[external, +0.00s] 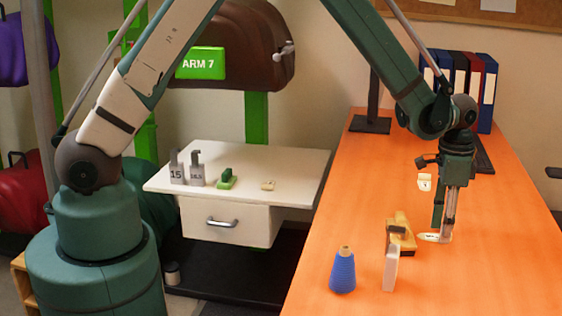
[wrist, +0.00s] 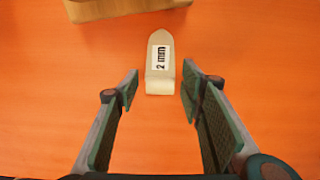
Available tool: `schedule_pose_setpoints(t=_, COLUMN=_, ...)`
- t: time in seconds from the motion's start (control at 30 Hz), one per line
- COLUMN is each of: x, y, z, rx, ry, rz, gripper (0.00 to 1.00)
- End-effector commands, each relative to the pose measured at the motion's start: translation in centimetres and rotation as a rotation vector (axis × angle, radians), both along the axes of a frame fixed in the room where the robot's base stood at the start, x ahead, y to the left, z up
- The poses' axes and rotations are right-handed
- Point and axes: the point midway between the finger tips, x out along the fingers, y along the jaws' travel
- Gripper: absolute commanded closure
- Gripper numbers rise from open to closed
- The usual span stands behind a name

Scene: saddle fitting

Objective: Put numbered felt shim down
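The felt shim (wrist: 160,62) is a pale, round-ended strip with a "2 mm" label. In the wrist view it lies on the orange table, with its near end between my fingertips. In the external view the shim (external: 431,238) is low at the fingertips, partly hidden by them. My gripper (wrist: 160,92) is open, with a narrow gap on each side of the shim. In the external view my gripper (external: 443,232) points down close to the table top. A second small pale piece with a numbered label (external: 425,183) shows behind my gripper.
A wooden tool (external: 402,236) stands just left of my gripper; its edge (wrist: 120,8) shows ahead. A pale upright block (external: 391,270) and blue thread cone (external: 342,272) are nearer the front. Binders (external: 460,80) stand at the back. A white side table (external: 300,160) holds small items.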

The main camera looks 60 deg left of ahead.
Motion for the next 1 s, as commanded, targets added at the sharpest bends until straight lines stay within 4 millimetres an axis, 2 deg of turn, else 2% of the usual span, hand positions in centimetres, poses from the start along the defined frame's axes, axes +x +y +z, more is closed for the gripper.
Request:
schedule_pose_setpoints(t=0.27, x=0.0, y=0.0, z=2.7, rx=0.0, ry=0.0, rz=0.0, gripper=0.61)
schedule_pose_setpoints(t=0.7, x=0.0, y=0.0, z=9.6, rx=0.0, ry=0.0, rz=0.0, gripper=0.61)
schedule_pose_setpoints(t=1.0, x=0.0, y=0.0, z=11.9, rx=0.0, ry=0.0, rz=0.0, gripper=0.61)
